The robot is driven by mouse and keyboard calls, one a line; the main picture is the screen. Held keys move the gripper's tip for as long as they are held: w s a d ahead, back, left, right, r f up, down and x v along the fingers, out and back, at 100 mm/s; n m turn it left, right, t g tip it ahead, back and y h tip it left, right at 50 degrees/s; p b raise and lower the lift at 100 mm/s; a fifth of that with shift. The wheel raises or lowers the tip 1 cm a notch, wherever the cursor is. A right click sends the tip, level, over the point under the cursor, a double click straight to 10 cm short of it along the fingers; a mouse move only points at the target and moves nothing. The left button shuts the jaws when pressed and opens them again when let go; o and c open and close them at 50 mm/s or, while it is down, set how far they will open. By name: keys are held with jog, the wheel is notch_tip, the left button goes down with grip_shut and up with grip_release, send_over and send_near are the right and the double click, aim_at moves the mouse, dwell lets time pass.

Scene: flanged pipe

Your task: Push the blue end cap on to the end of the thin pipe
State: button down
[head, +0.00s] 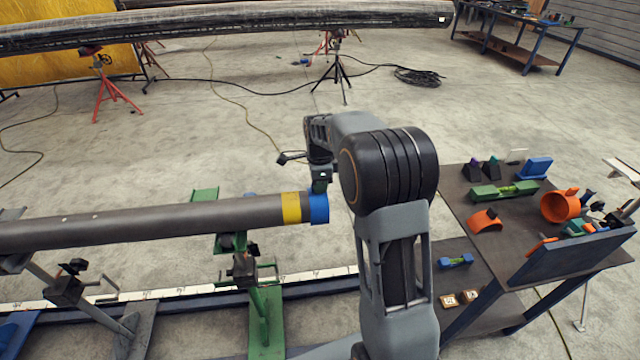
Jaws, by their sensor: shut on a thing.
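The thin grey pipe (150,226) lies level from the left edge to the middle of the head view, with a yellow band (291,208) near its right end. The blue end cap (318,209) is at that right end, in line with the pipe. A narrow grey strip shows between the yellow band and the cap. I cannot tell how far the cap sits over the pipe. My gripper (320,188) points down onto the cap from above and is shut on it. The fingertips are partly hidden, and my arm stands just right of the cap.
A green stand (262,318) and a grey stand (88,300) support the pipe. A workbench (455,215) at the right holds orange, green and blue parts. A thick dark pipe (220,32) crosses the back on red and black tripods. The floor between is mostly clear, with cables.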

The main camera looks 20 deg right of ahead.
jog(key=c, duration=1.1)
grip_release()
jog(key=shift+o, duration=0.2)
jog(key=shift+r, duration=0.1)
jog(key=shift+r+p, duration=2.4)
jog(key=shift+r, duration=0.55)
